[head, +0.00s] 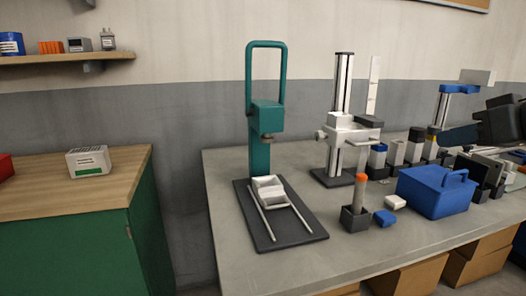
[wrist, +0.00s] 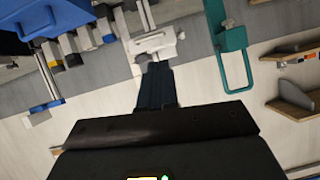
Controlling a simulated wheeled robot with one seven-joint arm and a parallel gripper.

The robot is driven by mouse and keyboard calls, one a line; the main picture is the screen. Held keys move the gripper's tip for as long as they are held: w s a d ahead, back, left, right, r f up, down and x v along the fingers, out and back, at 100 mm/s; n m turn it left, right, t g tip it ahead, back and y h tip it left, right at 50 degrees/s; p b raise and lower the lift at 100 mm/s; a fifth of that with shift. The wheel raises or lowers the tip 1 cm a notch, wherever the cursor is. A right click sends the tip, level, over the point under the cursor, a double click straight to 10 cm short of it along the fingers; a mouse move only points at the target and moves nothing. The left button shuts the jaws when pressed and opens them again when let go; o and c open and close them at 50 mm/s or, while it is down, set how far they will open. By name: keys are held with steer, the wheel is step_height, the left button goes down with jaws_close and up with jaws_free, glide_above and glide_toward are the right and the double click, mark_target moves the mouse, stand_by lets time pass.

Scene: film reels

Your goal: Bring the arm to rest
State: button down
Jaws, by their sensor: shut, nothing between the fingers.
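My gripper (wrist: 157,68) shows in the wrist view with its dark fingers together and nothing between them. In the head view, dark parts of my arm and gripper reach in from the right edge, above the right end of the grey bench (head: 310,165). They hide some of what stands behind them there. In the wrist view, which looks turned over, the fingertips overlap the white stand (wrist: 155,42) in the picture; I see no clear contact.
A teal press (head: 265,120) on a dark base and a white column stand (head: 342,120) rise from the bench. A blue caddy (head: 436,192), a dark holder with an orange-topped cylinder (head: 358,195) and several small blocks stand nearby. A green cabinet (head: 95,235) is left.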

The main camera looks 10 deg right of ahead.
steer(key=s+a+f+m+t+p, duration=0.25)
steer(key=a+f+m, duration=0.25)
steer(key=a+f, duration=1)
steer(key=s+a+f+m+h, duration=0.1)
steer(key=s+a+f+h, duration=0.15)
steer(key=s+f, duration=0.4)
steer(key=s+a+f+n+p, duration=0.1)
steer(key=s+a+f, duration=0.1)
steer(key=s, duration=0.5)
steer(key=s+a+f+p, duration=0.1)
steer(key=s+a+f, duration=0.1)
steer(key=s, duration=0.4)
steer(key=s+r+n, duration=0.3)
steer(key=s+n, duration=0.2)
steer(key=s, duration=0.9)
steer(key=shift+s+r+y+p, duration=0.3)
steer(key=shift+r+y+p, duration=0.05)
steer(key=shift+y, duration=0.1)
steer(key=c, duration=1.8)
jaws_free()
